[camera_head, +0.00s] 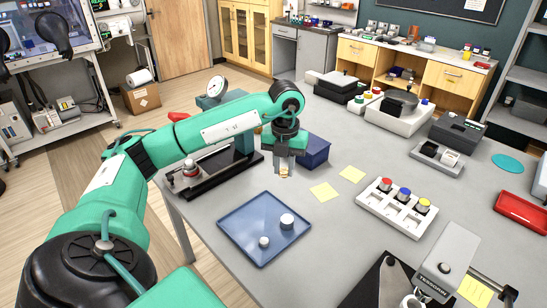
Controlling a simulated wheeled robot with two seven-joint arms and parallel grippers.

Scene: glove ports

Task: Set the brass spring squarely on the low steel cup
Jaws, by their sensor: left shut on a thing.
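My left gripper (284,172) points down over the table, beyond the far edge of the blue tray (240,225). It is shut on a small tan-gold piece, the brass spring (284,168), mostly hidden between the fingers. The spring is above the table and apart from the tray. Two short, pale metallic round pieces stand in the tray: a wider one (287,221) at the right and a smaller one (264,241) nearer me. I cannot tell for sure which is the low steel cup. My right gripper is not in view.
Yellow notes (324,192) and a dark blue box (314,152) lie to the right of the gripper. A white holder (395,208) with coloured caps stands further right. A labelled grey device (447,265) is at the front right. The tray's surface is otherwise clear.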

